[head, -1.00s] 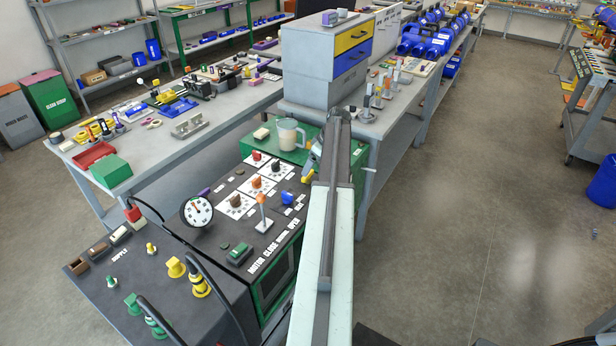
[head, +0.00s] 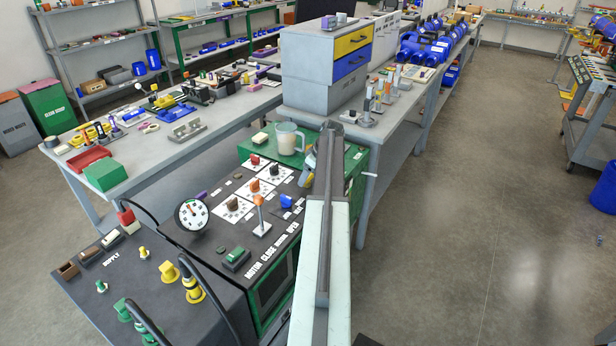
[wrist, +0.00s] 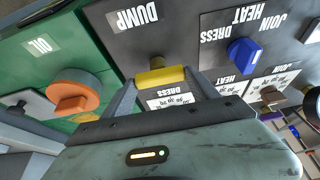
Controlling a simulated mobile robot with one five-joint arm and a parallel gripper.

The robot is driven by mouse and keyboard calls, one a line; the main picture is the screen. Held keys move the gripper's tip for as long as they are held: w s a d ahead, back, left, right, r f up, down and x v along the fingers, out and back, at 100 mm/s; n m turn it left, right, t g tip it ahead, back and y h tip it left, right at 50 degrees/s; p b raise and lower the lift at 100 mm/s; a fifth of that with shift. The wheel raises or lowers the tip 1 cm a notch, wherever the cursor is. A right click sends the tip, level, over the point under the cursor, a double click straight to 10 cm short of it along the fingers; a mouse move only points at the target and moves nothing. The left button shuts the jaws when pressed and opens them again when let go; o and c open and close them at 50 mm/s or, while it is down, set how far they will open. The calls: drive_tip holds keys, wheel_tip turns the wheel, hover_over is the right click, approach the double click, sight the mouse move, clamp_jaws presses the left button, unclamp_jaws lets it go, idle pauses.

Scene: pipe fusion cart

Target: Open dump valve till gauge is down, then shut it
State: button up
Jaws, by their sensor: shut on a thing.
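The yellow dump valve handle (wrist: 160,76) is in the wrist view, below the upside-down DUMP label (wrist: 137,14). It lies level across that picture. My gripper (wrist: 163,84) has one finger at each end of the handle and is shut on it. In the head view my arm mostly hides the handle. The round white pressure gauge (head: 193,214) stands on the cart's dark top. Its dark needle is too small to read surely.
A blue knob (wrist: 243,52) sits close to the right of my gripper, and an orange knob (wrist: 72,95) by the OIL label to the left. A clear jug (head: 287,138) stands on the green box behind. An orange-topped lever (head: 260,215) rises from the panel.

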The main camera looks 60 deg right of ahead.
drive_tip(key=shift+a+m, duration=0.1)
drive_tip(key=shift+m, duration=0.2)
drive_tip(key=m+h, duration=0.1)
drive_tip(key=m, duration=0.2)
drive_tip(key=shift+a+m+h, duration=0.1)
drive_tip(key=shift+m+h, duration=0.2)
drive_tip(key=shift+h, duration=0.1)
drive_tip(key=m, duration=0.2)
drive_tip(key=m+g+h, duration=0.1)
drive_tip(key=m, duration=0.1)
drive_tip(key=shift+w+a+m, duration=0.1)
drive_tip(key=shift+w+m, duration=0.05)
drive_tip(key=shift+m, duration=0.15)
drive_tip(key=m, duration=0.2)
drive_tip(key=m+g+h, duration=0.1)
drive_tip(key=m, duration=0.1)
drive_tip(key=shift+w+g, duration=0.1)
drive_tip(key=shift+g, duration=0.2)
drive_tip(key=shift+m+g+h, duration=0.4)
drive_tip(key=shift+m+g, duration=0.3)
drive_tip(key=shift+m, duration=1.5)
